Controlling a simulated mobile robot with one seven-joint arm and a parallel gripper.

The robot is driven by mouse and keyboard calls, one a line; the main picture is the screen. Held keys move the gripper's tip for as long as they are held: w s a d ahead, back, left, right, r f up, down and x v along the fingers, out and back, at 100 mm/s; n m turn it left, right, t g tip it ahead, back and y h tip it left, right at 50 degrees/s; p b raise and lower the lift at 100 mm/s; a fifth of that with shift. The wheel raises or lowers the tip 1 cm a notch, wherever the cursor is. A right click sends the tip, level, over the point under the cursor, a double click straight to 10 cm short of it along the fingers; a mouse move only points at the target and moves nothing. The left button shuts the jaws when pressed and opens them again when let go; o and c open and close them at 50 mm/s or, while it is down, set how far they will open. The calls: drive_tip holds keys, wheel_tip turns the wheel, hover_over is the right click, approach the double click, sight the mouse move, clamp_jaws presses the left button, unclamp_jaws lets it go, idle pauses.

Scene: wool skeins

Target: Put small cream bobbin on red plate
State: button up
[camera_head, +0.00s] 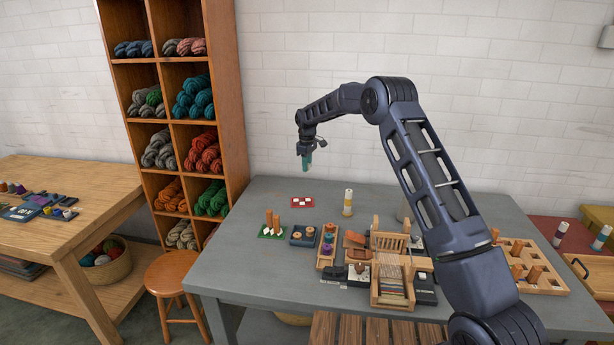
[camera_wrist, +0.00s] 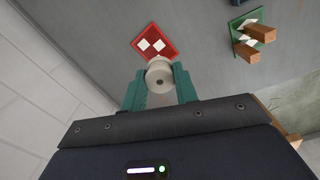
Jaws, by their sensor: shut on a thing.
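In the wrist view, my gripper (camera_wrist: 160,92) is shut on the small cream bobbin (camera_wrist: 159,74), with a teal finger on each side of it. The red plate (camera_wrist: 147,36), with white squares on it, lies on the grey table just beyond the bobbin in that view. In the head view, the red plate (camera_head: 302,202) lies near the table's back left edge. There my gripper (camera_head: 307,163) points down above the table, over the plate's area. The bobbin cannot be made out in the head view.
A green plate with wooden pegs (camera_head: 272,228) and a dark tray with bobbins (camera_head: 303,236) sit in front of the red plate. A tall cream and yellow bobbin (camera_head: 347,203) stands to its right. A small loom (camera_head: 391,243) stands at the table's middle.

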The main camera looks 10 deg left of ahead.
sight(301, 205)
drive_tip(key=shift+a+r, duration=0.1)
drive_tip(key=shift+r, duration=0.3)
drive_tip(key=a+f, duration=0.1)
drive_tip(key=f, duration=0.5)
drive_tip(key=a+f, duration=0.1)
drive_tip(key=f, duration=1.2)
drive_tip(key=shift+a+f, duration=0.1)
drive_tip(key=shift+a, duration=0.3)
drive_tip(key=shift+f, duration=0.1)
drive_tip(key=o, duration=1)
drive_tip(key=shift+o, duration=0.2)
